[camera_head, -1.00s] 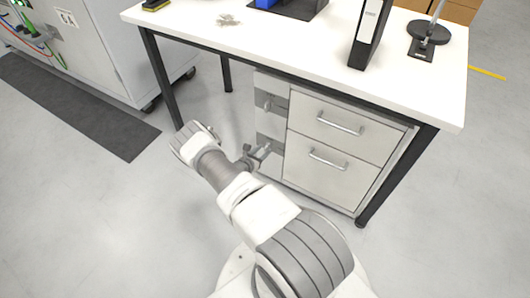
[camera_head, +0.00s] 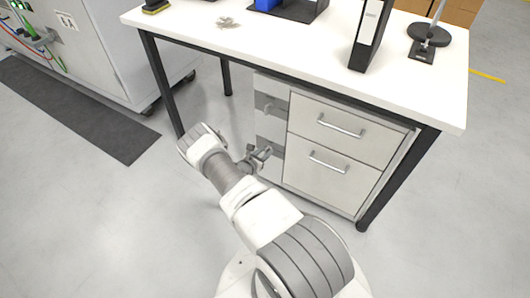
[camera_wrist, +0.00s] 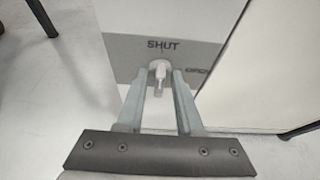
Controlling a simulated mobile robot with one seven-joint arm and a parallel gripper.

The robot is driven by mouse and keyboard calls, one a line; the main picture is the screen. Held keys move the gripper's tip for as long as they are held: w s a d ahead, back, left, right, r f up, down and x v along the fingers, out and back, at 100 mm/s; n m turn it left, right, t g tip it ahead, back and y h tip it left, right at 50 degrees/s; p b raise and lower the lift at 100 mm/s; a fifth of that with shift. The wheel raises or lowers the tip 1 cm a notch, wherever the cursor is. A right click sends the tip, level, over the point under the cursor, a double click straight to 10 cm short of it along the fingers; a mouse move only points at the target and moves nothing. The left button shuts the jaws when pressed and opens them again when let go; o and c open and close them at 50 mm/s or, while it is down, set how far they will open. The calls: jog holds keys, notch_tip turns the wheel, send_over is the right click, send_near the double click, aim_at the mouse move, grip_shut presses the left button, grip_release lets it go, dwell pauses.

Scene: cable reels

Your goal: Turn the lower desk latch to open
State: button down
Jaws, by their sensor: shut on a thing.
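The lower desk latch (camera_wrist: 159,69) is a small pale handle on a grey plate (camera_wrist: 125,48) marked SHUT above it and OPEN to its right. In the wrist view it sits between the two fingers of my gripper (camera_wrist: 160,82), which is shut on it. Its visible end points down in that view. In the head view my gripper (camera_head: 261,156) is at the lower grey plate (camera_head: 271,133) left of the drawers, and it mostly hides the latch.
An upper latch (camera_head: 268,107) is on the cabinet above. Two drawers with bar handles (camera_head: 328,162) are to the right. The white desk top (camera_head: 300,45) overhangs the cabinet, and a black desk leg (camera_head: 162,85) stands to the left. The floor in front is clear.

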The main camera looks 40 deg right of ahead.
jog(key=shift+s+t+p, duration=0.1)
jog(key=shift+t+p, duration=0.2)
jog(key=shift+p, duration=0.15)
jog(key=shift+r+m+p, duration=0.15)
jog(key=shift+m+p, duration=0.35)
jog(key=shift+p, duration=0.15)
jog(key=shift+s+d+f+m+t+b, duration=0.15)
jog(key=shift+f+m+t+b, duration=0.2)
jog(key=shift+m+t, duration=1.3)
jog(key=shift+s+f+m+t+b, duration=0.3)
jog(key=shift+m+t, duration=0.45)
jog(key=shift+m, duration=1.75)
jog(key=shift+s+d+f+m+t+b, duration=0.15)
jog(key=shift+m+t+b, duration=0.25)
jog(key=shift+m+t, duration=1.25)
jog(key=shift+w+a+m+g, duration=0.1)
jog(key=shift+w+m+g, duration=0.05)
jog(key=shift+m+g, duration=0.35)
